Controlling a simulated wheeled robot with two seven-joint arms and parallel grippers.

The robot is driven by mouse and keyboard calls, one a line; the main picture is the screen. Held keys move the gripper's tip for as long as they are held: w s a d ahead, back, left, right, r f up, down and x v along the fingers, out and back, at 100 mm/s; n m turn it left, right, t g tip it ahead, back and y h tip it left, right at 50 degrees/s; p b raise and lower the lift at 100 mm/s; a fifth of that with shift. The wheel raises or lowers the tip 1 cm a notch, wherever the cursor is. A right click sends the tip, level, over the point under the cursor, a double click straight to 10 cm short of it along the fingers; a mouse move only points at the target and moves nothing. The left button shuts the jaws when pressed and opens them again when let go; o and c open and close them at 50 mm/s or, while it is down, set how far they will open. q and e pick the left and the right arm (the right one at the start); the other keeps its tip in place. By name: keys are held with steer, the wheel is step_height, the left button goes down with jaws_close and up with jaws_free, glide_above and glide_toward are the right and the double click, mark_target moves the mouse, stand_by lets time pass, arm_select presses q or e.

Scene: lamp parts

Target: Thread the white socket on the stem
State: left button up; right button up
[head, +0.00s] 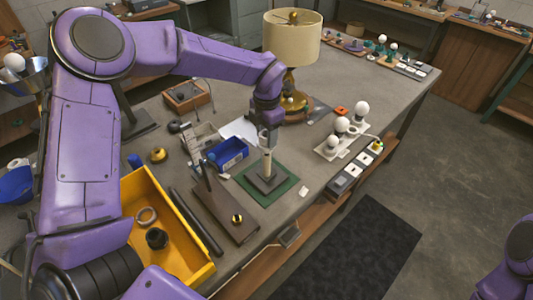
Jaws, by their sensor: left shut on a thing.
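My left gripper (268,139) points straight down over the lamp base and is shut on the white socket (267,147), which is mostly hidden between its fingers. The pale upright stem (267,166) stands directly below, on a square grey base (267,183). The base rests on a green mat (287,192). The socket is in line with the stem's top; whether they touch or are threaded is too small to tell. Only a purple part of my right arm shows at the lower right; its gripper is out of view.
A blue bin (231,153) stands just left of the stem. A lamp with a cream shade (292,40) stands behind. White bulbs (342,124) and a power strip (351,171) lie to the right. A yellow tray (142,187) is at the front left.

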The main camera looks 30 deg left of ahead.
arm_select(q)
steer(key=shift+f+b, duration=0.3)
steer(key=shift+f, duration=0.5)
stand_by(0.9)
steer(key=o, duration=0.3)
steer(key=shift+c, duration=1)
steer(key=shift+s, duration=0.1)
steer(key=shift+f, duration=0.15)
steer(key=shift+s, duration=0.1)
